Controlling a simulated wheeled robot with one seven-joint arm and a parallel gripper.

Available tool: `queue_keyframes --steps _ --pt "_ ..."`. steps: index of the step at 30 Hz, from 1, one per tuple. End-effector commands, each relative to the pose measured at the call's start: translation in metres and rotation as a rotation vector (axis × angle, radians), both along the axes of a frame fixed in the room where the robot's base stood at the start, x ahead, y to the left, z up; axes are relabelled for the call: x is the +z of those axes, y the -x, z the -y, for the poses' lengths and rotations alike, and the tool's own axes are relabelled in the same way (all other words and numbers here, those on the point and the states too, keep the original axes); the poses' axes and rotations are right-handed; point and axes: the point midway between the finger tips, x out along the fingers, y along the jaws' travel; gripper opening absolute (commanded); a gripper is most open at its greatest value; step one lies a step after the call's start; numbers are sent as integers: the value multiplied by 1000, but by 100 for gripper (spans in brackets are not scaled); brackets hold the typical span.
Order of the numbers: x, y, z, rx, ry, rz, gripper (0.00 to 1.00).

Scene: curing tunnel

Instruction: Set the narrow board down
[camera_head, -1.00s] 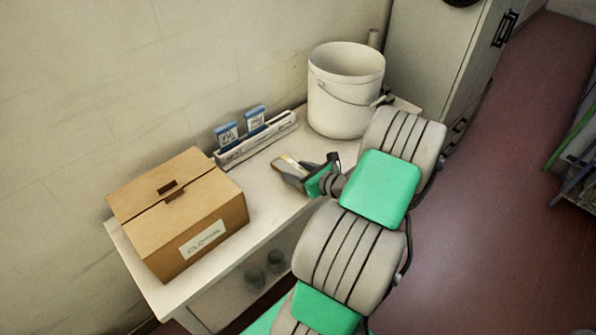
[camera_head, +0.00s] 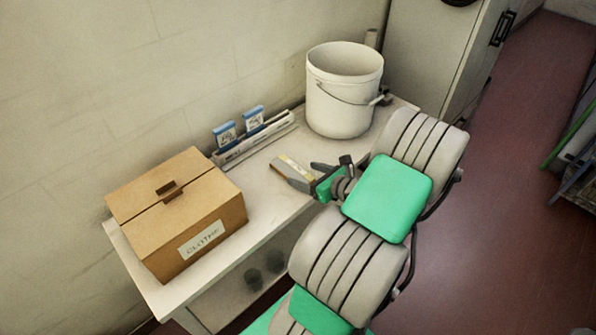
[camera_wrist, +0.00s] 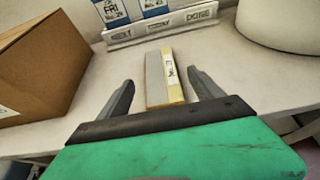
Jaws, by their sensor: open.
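The narrow board (camera_wrist: 156,78) lies flat on the white table (camera_wrist: 110,112), between my open fingers in the wrist view. It is grey on one side, with a pale yellow strip and a small written label on the other. It also shows in the head view (camera_head: 291,166), just beyond my gripper (camera_head: 302,175). In the wrist view my gripper (camera_wrist: 160,92) is open, with a dark finger on each side of the board and a gap to each. The board's near end is close to the palm.
A cardboard box (camera_head: 178,212) labelled for cloths stands left on the table. A white rack (camera_head: 255,140) with two blue-topped cards stands along the wall. A white bucket (camera_head: 343,105) stands at the right. Bare tabletop lies between box and board.

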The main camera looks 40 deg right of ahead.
Motion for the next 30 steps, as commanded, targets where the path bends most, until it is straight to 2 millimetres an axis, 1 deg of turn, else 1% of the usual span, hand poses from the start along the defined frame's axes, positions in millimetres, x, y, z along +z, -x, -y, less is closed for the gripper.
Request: queue_keyframes --steps 1,3,6,9,13,19,21,23,25,26,27,29,30 --pt "6 14 2 -8 2 1 76" --pt "13 30 3 -8 2 0 76" --pt "22 50 3 -6 4 1 76" --pt "26 62 2 -3 1 0 76" --pt "28 67 2 -1 0 1 76" --pt "28 67 1 0 1 1 76" --pt "28 65 -1 22 21 -11 76" --pt "26 58 -11 89 85 -48 76" --pt "22 46 -33 245 230 -127 76" --pt "20 41 -46 339 315 -167 76" --pt "17 36 -63 477 438 -221 76" --pt "15 33 -87 699 632 -292 76" --pt "16 34 -102 856 763 -330 76"
